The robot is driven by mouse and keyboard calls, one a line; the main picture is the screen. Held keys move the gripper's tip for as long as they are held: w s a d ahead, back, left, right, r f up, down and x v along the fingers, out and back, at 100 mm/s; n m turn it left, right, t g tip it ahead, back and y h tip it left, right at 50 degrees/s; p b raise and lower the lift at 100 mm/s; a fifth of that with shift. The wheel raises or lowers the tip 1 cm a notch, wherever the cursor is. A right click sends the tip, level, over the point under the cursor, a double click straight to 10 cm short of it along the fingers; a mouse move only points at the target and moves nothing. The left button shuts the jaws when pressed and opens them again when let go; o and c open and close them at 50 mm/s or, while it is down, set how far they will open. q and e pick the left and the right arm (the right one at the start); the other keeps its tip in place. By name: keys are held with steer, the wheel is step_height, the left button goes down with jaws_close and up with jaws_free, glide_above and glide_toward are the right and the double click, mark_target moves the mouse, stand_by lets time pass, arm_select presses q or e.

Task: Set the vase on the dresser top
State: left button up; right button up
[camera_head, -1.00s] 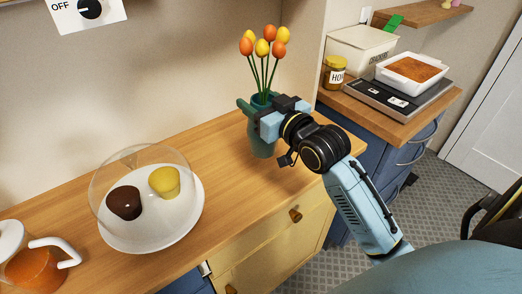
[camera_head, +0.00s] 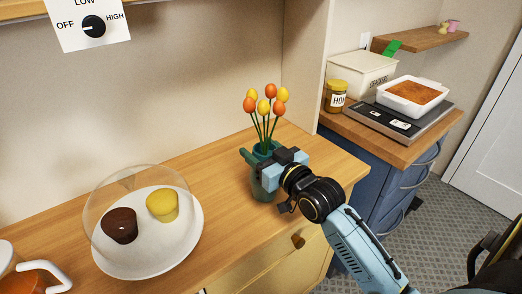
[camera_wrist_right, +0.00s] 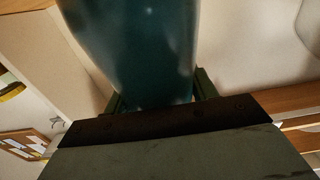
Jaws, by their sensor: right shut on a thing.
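My right gripper (camera_head: 268,170) is shut on the vase body from the right. In the right wrist view the vase (camera_wrist_right: 145,45) fills the space between the fingers. My left gripper is not in view.
A white plate (camera_head: 185,239) with two cupcakes under a clear dome stands left of the vase. An orange-and-white pot (camera_head: 30,275) is at the lower left. A blue cabinet at right holds a honey jar (camera_head: 337,97), a box and a baking dish. Wood around the vase is clear.

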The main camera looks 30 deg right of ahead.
steer(key=o, duration=1.2)
steer(key=shift+f, duration=0.1)
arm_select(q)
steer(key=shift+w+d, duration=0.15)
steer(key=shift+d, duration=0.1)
arm_select(e)
steer(key=o, duration=0.5)
steer(key=shift+c, duration=0.2)
steer(key=shift+r, duration=0.2)
steer(key=shift+s+f, duration=0.1)
steer(key=shift+s, duration=0.3)
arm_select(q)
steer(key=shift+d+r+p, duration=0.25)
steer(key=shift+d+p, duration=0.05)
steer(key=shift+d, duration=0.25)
arm_select(e)
steer(key=s, duration=1.1)
steer(key=shift+s+d, duration=0.15)
steer(key=shift+d, duration=0.3)
